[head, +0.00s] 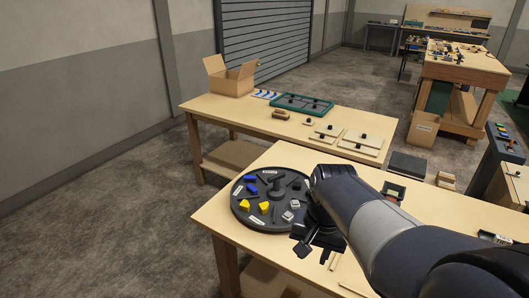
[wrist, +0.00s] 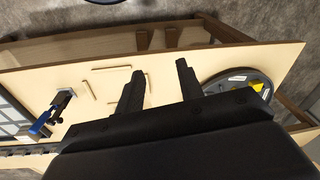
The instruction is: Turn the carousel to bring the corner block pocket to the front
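The carousel (head: 282,226) is a dark round disc with a raised central hub (head: 277,187), near the left end of the front table. Its pockets hold blue pieces (head: 250,178), yellow pieces (head: 264,206) and light grey pieces (head: 294,204); white labels on it are too small to read. My arm hides its right edge. My gripper (head: 314,254) is above the table, just right of the carousel and apart from it. In the wrist view my gripper (wrist: 160,78) shows two spread fingers with nothing between them; the carousel (wrist: 215,82) is partly visible on the right.
Thin wooden strips (wrist: 88,90) lie on the front table (wrist: 60,65). A blue-handled tool (wrist: 45,115) stands near a grey panel (wrist: 12,125). The back table carries a cardboard box (head: 230,76), a green tray (head: 302,104) and boards with knobs (head: 362,144).

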